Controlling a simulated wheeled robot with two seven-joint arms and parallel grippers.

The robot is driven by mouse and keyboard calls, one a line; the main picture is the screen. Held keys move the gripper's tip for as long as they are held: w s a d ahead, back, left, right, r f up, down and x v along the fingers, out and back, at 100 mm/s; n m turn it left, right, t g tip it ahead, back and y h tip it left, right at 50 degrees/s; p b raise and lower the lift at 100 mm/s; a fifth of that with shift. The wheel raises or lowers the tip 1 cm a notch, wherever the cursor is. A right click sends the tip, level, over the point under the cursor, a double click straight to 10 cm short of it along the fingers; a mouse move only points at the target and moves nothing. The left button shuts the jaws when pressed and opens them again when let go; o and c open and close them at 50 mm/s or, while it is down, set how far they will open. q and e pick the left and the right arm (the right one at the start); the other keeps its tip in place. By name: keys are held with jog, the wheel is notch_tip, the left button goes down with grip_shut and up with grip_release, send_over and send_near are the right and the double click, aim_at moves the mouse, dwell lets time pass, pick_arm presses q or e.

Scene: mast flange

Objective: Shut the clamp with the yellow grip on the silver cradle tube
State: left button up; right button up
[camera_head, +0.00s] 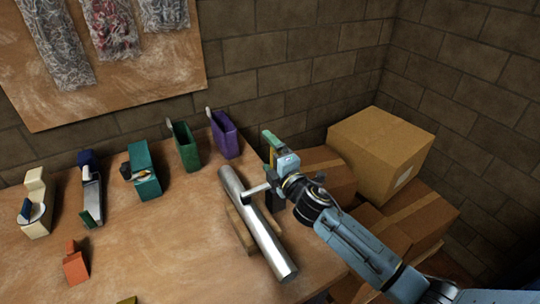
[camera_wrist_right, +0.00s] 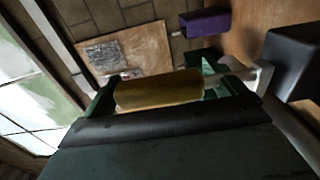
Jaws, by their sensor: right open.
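The silver cradle tube (camera_head: 257,222) lies slanted on a wooden cradle (camera_head: 240,230) on the table. A dark clamp block (camera_head: 275,200) stands beside its right side, with a pale metal arm (camera_head: 258,188) reaching toward the tube. The yellow grip (camera_head: 272,157) shows as a thin strip at my right gripper (camera_head: 279,152). In the right wrist view the yellow grip (camera_wrist_right: 160,89) lies crosswise, close in front of the open gripper, between green parts. Whether the fingers touch it cannot be told. My left gripper is not in view.
A purple bin (camera_head: 226,135) and a green bin (camera_head: 185,146) stand at the table's back. Several tools line the left, with an orange block (camera_head: 75,265) in front.

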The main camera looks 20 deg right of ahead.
jog(key=s+d, duration=0.2)
jog(key=s, duration=1.1)
jog(key=shift+s+d, duration=0.1)
jog(key=shift+s, duration=0.05)
